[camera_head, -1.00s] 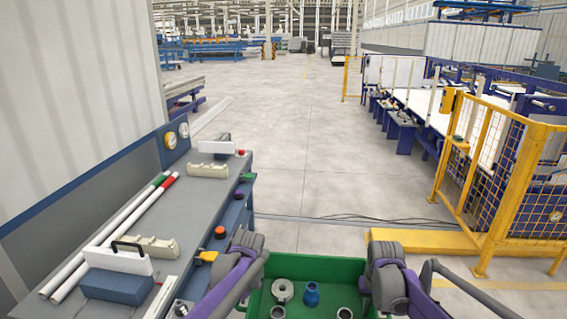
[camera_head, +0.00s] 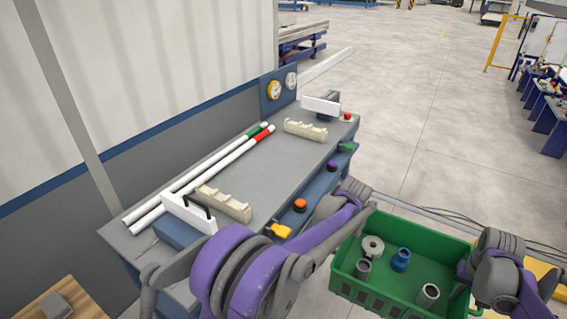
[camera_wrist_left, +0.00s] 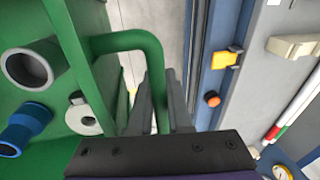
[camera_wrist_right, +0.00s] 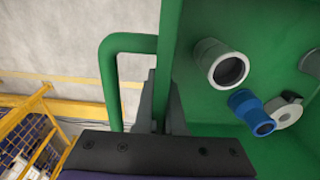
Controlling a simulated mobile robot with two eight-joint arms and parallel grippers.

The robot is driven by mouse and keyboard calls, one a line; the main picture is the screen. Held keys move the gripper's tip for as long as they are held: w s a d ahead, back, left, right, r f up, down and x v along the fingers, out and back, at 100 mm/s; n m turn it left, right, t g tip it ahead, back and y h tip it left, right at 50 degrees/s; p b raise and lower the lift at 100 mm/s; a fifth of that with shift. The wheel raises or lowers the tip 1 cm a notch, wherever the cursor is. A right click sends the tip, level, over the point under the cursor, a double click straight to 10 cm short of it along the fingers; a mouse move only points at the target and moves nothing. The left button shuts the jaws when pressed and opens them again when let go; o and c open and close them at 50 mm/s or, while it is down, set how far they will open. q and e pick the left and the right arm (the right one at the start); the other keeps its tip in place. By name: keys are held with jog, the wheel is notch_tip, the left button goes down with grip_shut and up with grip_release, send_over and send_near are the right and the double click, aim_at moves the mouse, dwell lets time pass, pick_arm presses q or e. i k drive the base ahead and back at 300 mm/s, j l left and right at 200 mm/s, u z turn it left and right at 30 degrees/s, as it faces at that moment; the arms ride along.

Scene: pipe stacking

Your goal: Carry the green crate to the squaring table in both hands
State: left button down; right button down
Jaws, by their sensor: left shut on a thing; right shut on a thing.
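The green crate (camera_head: 375,285) hangs between my two arms in the head view, with grey pipe fittings, a grey flanged ring (camera_head: 373,247) and a blue fitting (camera_head: 401,260) inside. My left gripper (camera_wrist_left: 160,100) is shut on the crate's green handle in the left wrist view. The left fingertips are hidden behind my arm in the head view. A grey-topped table (camera_head: 262,172) stands left of the crate; whether it is the squaring table I cannot tell.
On the grey-topped table lie two white pipes with green and red ends (camera_head: 225,165), cream cradles (camera_head: 305,130) and a blue block with a white plate. Orange and yellow knobs line its front edge. A wooden surface (camera_head: 80,300) is at lower left. Open floor lies at upper right.

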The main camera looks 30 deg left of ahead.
aim_at(281, 170)
jog(key=i+u, duration=0.1)
jog(key=i, duration=0.7)
jog(key=i+l+u, duration=0.15)
jog(key=i, duration=0.65)
jog(key=i+l+u, duration=0.1)
jog(key=i+u, duration=0.15)
jog(key=i, duration=0.55)
jog(key=i+u, duration=0.5)
jog(key=u, duration=0.6)
jog(key=i+l+u, duration=0.1)
jog(key=u, duration=0.35)
jog(key=i+l+u, duration=0.1)
jog(key=u, duration=0.35)
jog(key=l+u, duration=0.1)
jog(key=u, duration=0.35)
